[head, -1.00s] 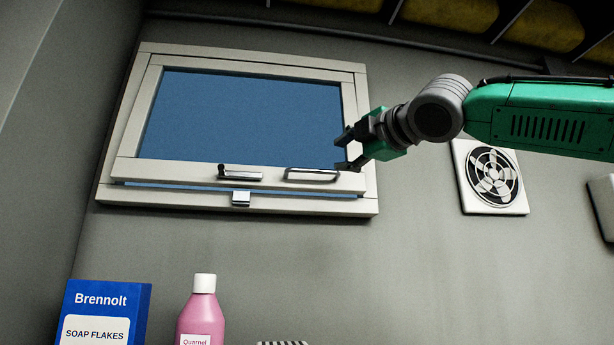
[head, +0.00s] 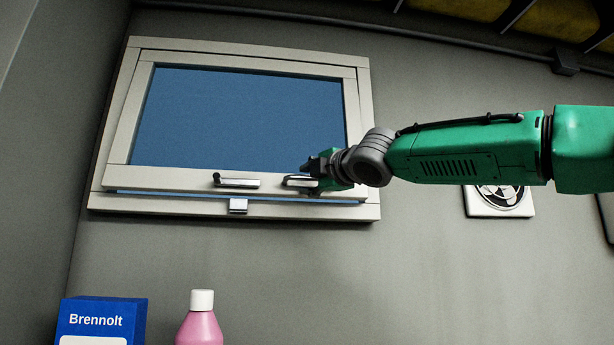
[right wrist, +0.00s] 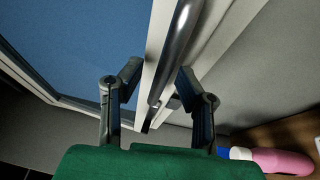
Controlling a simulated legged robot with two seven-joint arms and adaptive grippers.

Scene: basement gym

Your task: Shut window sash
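The window sash (head: 160,179) is a pale frame around a blue pane, in a fixed pale outer frame (head: 300,210). A blue strip shows along its lower edge, so it stands slightly ajar. On its bottom rail are a dark-and-chrome latch lever (head: 238,182) and, to the right, a chrome bar handle (head: 298,181). A chrome catch (head: 238,206) sits below the lever. My right gripper (head: 308,172) is at the bar handle and partly covers it. In the right wrist view its open fingers (right wrist: 158,82) stand either side of the handle (right wrist: 176,50). My left gripper is out of view.
A blue soap flakes box (head: 100,320) and a pink bottle (head: 200,328) with a white cap stand below the window. A wall fan (head: 500,202) is partly behind my right arm. The wall under the window is clear.

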